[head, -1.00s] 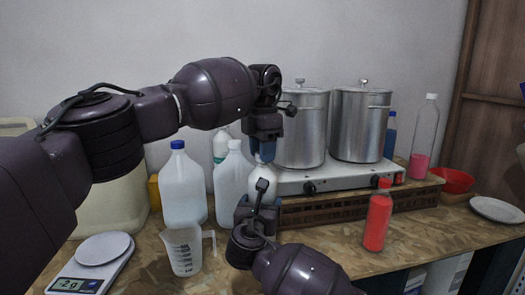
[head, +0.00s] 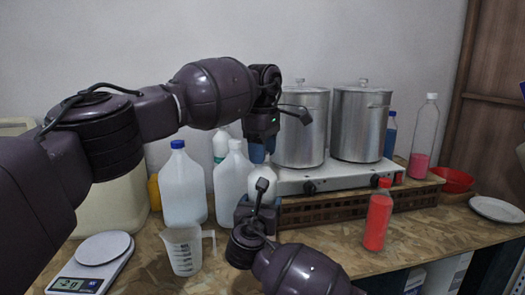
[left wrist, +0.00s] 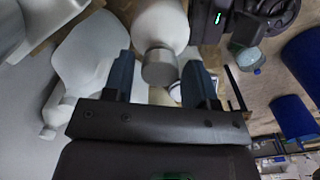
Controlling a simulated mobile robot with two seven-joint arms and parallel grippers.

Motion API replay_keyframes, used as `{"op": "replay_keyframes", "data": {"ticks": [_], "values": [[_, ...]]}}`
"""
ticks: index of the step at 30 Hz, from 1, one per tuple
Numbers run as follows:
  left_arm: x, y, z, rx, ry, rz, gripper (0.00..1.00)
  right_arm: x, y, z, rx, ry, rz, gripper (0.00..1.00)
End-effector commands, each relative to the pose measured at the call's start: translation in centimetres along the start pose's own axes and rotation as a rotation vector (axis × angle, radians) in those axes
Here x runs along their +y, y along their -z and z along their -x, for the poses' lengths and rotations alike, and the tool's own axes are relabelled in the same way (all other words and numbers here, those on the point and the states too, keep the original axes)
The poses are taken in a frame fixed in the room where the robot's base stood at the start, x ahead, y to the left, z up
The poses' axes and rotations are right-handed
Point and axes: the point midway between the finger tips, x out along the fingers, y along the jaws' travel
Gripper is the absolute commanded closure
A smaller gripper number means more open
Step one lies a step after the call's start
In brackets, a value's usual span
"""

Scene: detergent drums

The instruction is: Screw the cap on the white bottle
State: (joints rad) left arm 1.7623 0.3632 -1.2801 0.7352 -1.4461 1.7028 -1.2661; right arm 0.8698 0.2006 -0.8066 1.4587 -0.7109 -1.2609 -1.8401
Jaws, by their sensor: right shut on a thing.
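The white bottle (head: 261,181) stands upright at the middle of the table, shut in my right gripper (head: 257,208). In the left wrist view the white bottle (left wrist: 160,22) has a grey metallic cap (left wrist: 160,67) at its mouth. My left gripper (head: 263,158) points down right above the bottle and hides the cap in the head view. In the left wrist view the two blue fingers of my left gripper (left wrist: 159,80) are apart, one on each side of the cap, with a gap on both sides.
White jugs, one with a blue cap (head: 183,187), stand close on the left. A measuring jug (head: 182,252) and a scale (head: 96,262) are in front. A stove with steel pots (head: 300,128) is behind right. A red bottle (head: 378,218) stands to the right.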

Motion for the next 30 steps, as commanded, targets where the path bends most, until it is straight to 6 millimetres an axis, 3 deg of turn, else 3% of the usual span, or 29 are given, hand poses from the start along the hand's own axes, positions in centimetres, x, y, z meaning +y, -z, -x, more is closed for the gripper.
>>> {"op": "replay_keyframes", "data": {"ticks": [2,13,24,30], "values": [[0.0,0.0,0.0,0.0,0.0,0.001,0.36,0.0,0.0,0.0,0.0,0.0,0.0,0.89],[0.0,0.0,0.7,0.001,-0.001,0.003,0.36,0.0,0.0,0.0,0.0,0.0,0.0,0.89],[0.0,-0.1,5.8,0.0,-0.001,0.002,0.36,0.0,0.0,0.0,0.0,0.0,0.0,0.89],[0.0,0.0,7.3,0.0,0.0,0.002,0.36,0.0,0.0,0.0,0.0,0.0,0.0,0.89]]}}
